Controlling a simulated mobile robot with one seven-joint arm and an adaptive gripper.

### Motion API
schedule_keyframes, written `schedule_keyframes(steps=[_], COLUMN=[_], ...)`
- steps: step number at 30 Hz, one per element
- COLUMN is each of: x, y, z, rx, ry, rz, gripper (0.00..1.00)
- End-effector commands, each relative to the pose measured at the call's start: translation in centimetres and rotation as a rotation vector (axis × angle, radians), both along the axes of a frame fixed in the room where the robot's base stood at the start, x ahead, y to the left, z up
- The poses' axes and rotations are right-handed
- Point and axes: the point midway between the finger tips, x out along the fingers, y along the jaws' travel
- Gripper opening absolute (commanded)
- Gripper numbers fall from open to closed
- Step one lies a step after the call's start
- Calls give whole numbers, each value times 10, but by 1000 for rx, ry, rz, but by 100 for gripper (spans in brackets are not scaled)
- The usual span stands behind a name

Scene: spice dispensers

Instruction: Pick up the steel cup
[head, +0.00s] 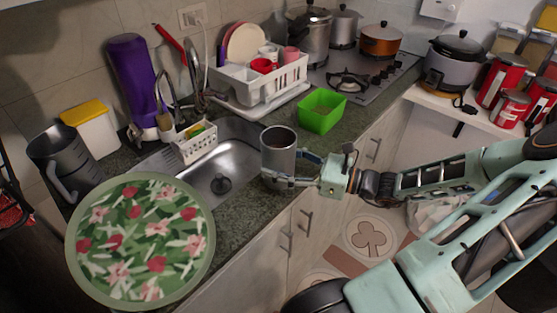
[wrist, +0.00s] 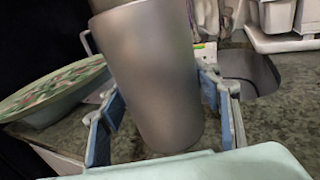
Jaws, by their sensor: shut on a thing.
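The steel cup (head: 278,150) is a grey metal cylinder, open at the top, near the front edge of the counter by the sink. My gripper (head: 291,170) is shut on it from the right side in the head view. In the wrist view the cup (wrist: 155,75) fills the middle, slightly tilted in the picture, with the blue-padded fingers of my gripper (wrist: 163,115) on both sides of it. I cannot tell whether the cup's base touches the counter.
A round floral tray (head: 205,237) lies left of the sink (head: 235,182). A green container (head: 322,112) stands behind the cup to the right. A white dish rack (head: 250,98) and a stove (head: 372,80) are farther back. Cabinet doors drop below the counter's edge.

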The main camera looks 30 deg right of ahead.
Motion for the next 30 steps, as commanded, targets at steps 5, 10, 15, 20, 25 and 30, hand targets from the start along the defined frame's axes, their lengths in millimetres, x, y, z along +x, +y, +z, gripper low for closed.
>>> schedule_keyframes(steps=[5, 10, 15, 20, 25, 30], x=[0, 0, 0, 0, -8, -22], y=[0, 0, 0, 0, -2, -6], z=[1, 5, 13, 26, 42, 60], rx=[1, 1, 0, -1, -1, -3], ry=[-2, -2, -3, -1, -1, -1], rz=[0, 1, 2, 0, 0, -1], gripper=[16, 16, 16, 16, 16, 16])
